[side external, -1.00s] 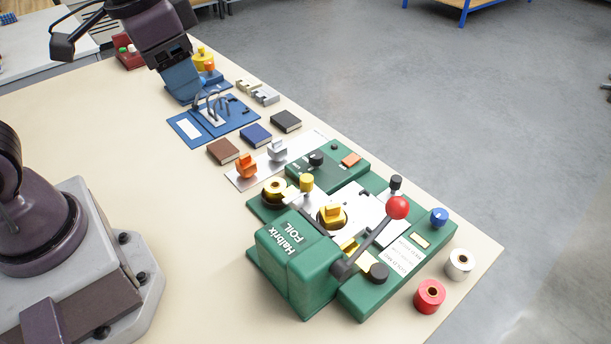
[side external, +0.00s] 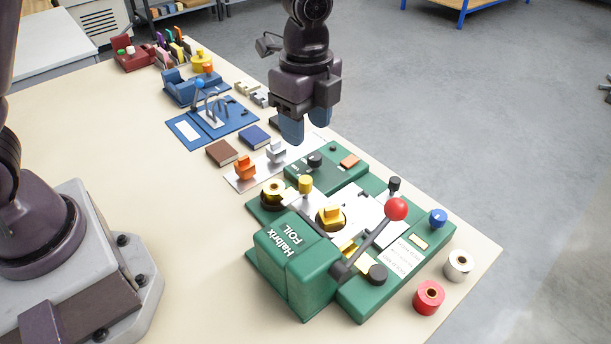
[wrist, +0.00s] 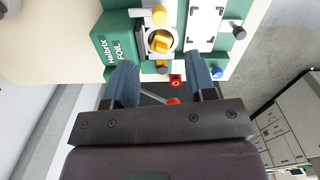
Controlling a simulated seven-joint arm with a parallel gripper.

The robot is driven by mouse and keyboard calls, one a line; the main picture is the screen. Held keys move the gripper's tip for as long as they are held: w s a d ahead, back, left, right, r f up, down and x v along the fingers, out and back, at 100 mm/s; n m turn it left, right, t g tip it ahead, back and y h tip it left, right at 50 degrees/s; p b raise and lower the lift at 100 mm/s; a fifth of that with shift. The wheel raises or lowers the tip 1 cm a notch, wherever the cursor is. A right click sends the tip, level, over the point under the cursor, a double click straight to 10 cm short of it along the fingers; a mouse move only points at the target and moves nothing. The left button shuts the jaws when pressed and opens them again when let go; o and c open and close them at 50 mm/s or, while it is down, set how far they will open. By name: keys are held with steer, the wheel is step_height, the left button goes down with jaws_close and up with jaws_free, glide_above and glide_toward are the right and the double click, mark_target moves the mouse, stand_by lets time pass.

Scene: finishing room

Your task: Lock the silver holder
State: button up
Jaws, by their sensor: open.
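A silver-grey holder (side external: 276,151) stands upright on a thin pale plate (side external: 240,182), beside an orange holder (side external: 245,166). The green foil machine (side external: 290,262) stands to their right; a gold-yellow holder (side external: 331,214) sits in its round seat and also shows in the wrist view (wrist: 160,43). The machine's lever with a red ball (side external: 397,208) slants up to the right. My gripper (side external: 305,130) hangs above the table behind the silver holder, pointing down. In the wrist view its blue fingers (wrist: 162,78) are wide apart with nothing held. The silver holder is not recognisable there.
A yellow knob (side external: 305,183) and black knobs stand on the machine. Red (side external: 429,296) and white (side external: 460,264) rolls stand at its right. Books, a blue fixture (side external: 212,120) and small racks line the back edge. The cream table's left middle is clear.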

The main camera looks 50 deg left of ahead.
mark_target(306, 179)
step_height(306, 179, down, 12)
steer(key=shift+r, duration=0.2)
steer(key=c, duration=0.9)
